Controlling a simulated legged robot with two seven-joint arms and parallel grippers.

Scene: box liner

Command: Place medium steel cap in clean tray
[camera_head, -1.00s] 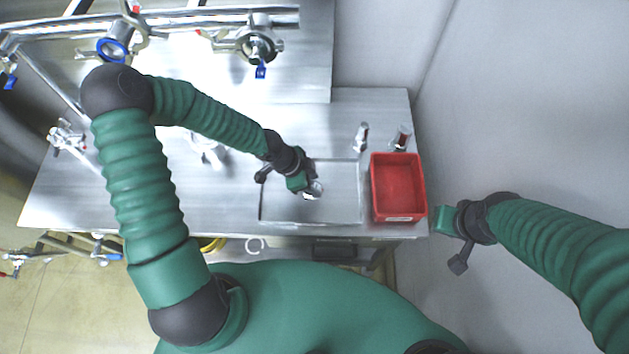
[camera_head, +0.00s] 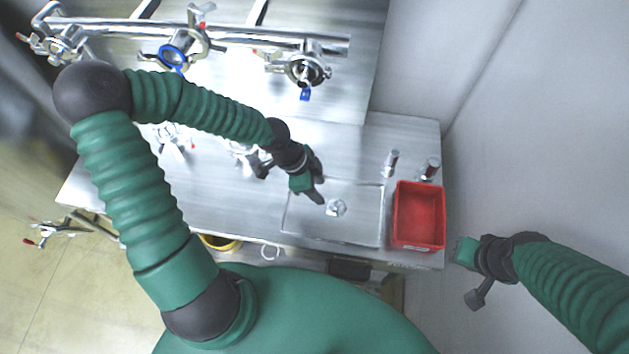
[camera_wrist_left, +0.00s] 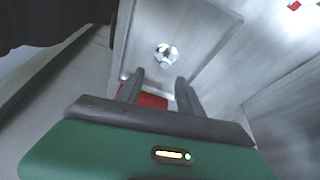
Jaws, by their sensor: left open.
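A small shiny steel cap (camera_head: 337,208) lies in the shallow steel tray (camera_head: 362,232) on the table. In the left wrist view the cap (camera_wrist_left: 166,53) lies on the tray floor (camera_wrist_left: 195,28), beyond the fingertips and apart from them. My left gripper (camera_head: 318,192) is over the tray's upper left part, left of the cap; its two fingers (camera_wrist_left: 158,85) are spread with nothing between them. My right gripper (camera_head: 462,252) is off the table's right end; its fingers cannot be made out.
A red bin (camera_head: 419,216) stands right of the tray. Two steel cylinders (camera_head: 391,162) (camera_head: 430,168) stand behind. A pipe rack with clamps and valves (camera_head: 305,68) lies at the back, and more steel fittings sit left of my left gripper. A wall bounds the right side.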

